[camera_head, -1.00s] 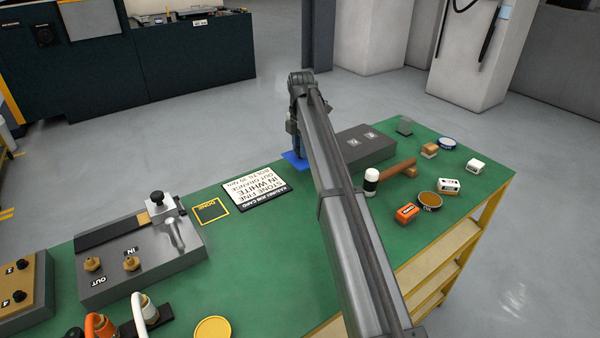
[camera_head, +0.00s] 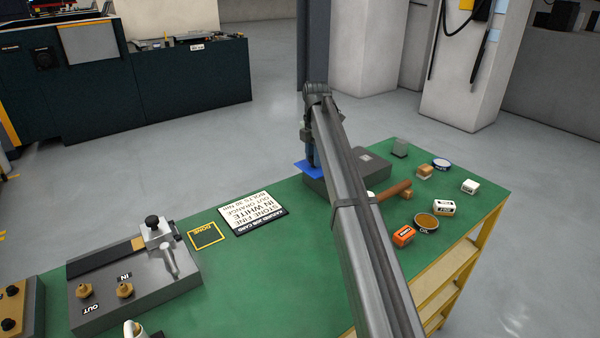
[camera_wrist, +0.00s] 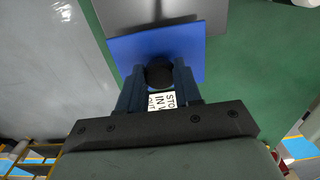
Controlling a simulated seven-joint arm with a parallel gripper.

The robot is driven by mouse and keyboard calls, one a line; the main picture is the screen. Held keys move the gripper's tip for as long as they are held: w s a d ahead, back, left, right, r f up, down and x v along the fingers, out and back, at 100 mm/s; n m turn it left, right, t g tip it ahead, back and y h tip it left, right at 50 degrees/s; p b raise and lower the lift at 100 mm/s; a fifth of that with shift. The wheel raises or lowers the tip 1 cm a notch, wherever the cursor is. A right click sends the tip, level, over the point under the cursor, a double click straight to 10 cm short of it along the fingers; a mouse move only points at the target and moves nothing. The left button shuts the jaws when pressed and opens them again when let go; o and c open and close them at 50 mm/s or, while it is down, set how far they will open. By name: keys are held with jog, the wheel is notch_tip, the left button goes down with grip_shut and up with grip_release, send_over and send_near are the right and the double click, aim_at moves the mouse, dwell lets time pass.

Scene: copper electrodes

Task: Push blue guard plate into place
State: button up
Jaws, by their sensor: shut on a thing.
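The blue guard plate (camera_head: 302,168) shows at the left end of the grey block (camera_head: 382,162), partly hidden by my arm. In the wrist view the flat blue plate (camera_wrist: 185,42) overlaps the near edge of the grey block (camera_wrist: 205,12); I cannot tell whether it rests on it or is held just above. My gripper (camera_wrist: 159,78) is shut on the round black knob of the plate, one finger on each side. In the head view my gripper (camera_head: 310,157) points down onto the plate.
A hammer (camera_head: 392,191), an orange box (camera_head: 403,236), a tin (camera_head: 426,222) and small blocks lie right of my arm. A printed card (camera_head: 252,210) and a grey fixture (camera_head: 135,282) lie to the left.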

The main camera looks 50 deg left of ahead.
jog(key=w+d+r, duration=0.1)
jog(key=w+r, duration=0.2)
jog(key=w, duration=0.3)
jog(key=shift+r, duration=0.35)
jog(key=shift+d+f, duration=0.1)
jog(key=shift+f, duration=2.8)
jog(key=shift+f, duration=0.7)
jog(key=o, duration=1.1)
jog(key=shift+o, duration=0.2)
jog(key=shift+r, duration=0.15)
jog(key=shift+r, duration=2.35)
